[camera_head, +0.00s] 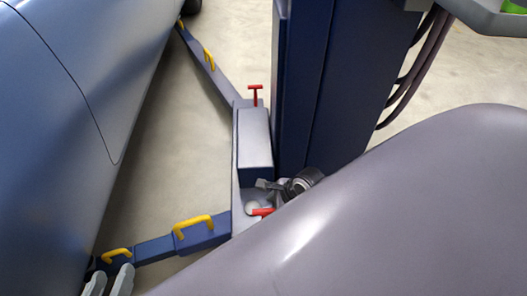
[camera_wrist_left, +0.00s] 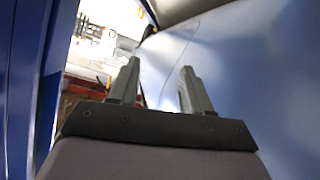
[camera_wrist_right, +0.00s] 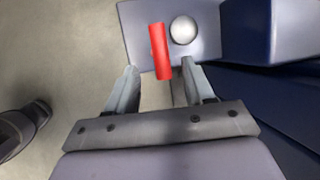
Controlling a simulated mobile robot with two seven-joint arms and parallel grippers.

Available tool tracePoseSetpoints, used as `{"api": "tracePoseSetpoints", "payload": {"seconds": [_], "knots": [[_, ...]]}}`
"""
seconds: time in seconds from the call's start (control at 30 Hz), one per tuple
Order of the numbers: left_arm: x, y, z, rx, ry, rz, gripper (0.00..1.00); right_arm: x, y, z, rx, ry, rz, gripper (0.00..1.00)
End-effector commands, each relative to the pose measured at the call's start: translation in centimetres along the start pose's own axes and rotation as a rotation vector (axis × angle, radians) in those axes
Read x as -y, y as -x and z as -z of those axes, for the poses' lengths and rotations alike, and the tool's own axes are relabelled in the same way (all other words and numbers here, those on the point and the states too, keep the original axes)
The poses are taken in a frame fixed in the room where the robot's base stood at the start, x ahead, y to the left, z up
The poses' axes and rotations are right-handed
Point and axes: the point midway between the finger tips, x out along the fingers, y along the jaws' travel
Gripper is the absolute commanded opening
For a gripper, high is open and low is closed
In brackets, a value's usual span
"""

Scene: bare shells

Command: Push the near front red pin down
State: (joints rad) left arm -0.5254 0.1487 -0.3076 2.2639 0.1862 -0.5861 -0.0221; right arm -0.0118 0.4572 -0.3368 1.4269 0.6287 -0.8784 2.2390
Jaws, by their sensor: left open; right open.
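The near front red pin (camera_head: 263,211) stands on the near end of the lift's base plate, beside a pale round knob (camera_head: 252,207). It is partly hidden behind a large grey shape in the head view. In the right wrist view the pin (camera_wrist_right: 160,52) is a red bar just beyond my open right gripper (camera_wrist_right: 160,80), roughly in line with the gap between its fingers; contact cannot be told. In the head view my right gripper (camera_head: 268,187) is just past the pin. My left gripper (camera_head: 109,280) is open and empty at the lower left, by the blue car body.
A second red pin (camera_head: 255,94) stands at the base's far end. A dark blue post (camera_head: 325,85) rises beside the box (camera_head: 255,138). Blue lift arms with yellow handles (camera_head: 193,222) reach left along the car body (camera_head: 70,100). Bare floor (camera_head: 180,150) lies between.

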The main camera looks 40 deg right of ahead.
Motion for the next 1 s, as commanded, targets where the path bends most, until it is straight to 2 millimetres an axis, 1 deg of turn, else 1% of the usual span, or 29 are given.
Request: {"api": "tracePoseSetpoints", "payload": {"seconds": [0.03,0.2,0.3,0.4,0.6,0.87,0.97,1.0], "knots": [[-0.1,-0.4,-0.3,-0.006,0.012,-0.012,0.48,-0.1,-1.0,0.1,0.001,0.0,0.0,0.52],[-1.1,-1.4,-0.6,-0.027,0.068,-0.068,0.48,0.0,-3.4,0.1,0.001,0.003,0.002,0.52],[-1.6,-1.8,-0.7,-0.038,0.095,-0.099,0.48,0.0,-4.6,0.1,0.001,0.003,0.002,0.52],[-1.5,-1.7,-0.7,-0.053,0.083,-0.097,0.48,0.0,-5.5,0.1,0.001,0.002,0.002,0.52],[-1.5,-1.6,-0.6,-0.068,0.075,-0.098,0.48,0.0,-6.3,0.0,0.001,0.003,0.002,0.52],[-1.5,-1.6,-0.5,-0.07,0.074,-0.098,0.48,0.0,-6.2,-0.1,0.001,0.003,0.002,0.52],[-1.5,-1.6,-0.5,-0.07,0.074,-0.098,0.48,0.0,-6.2,-0.1,0.001,0.003,0.002,0.23],[-1.5,-1.6,-0.5,-0.07,0.074,-0.098,0.48,0.0,-6.2,-0.1,0.001,0.003,0.002,0.1]]}}
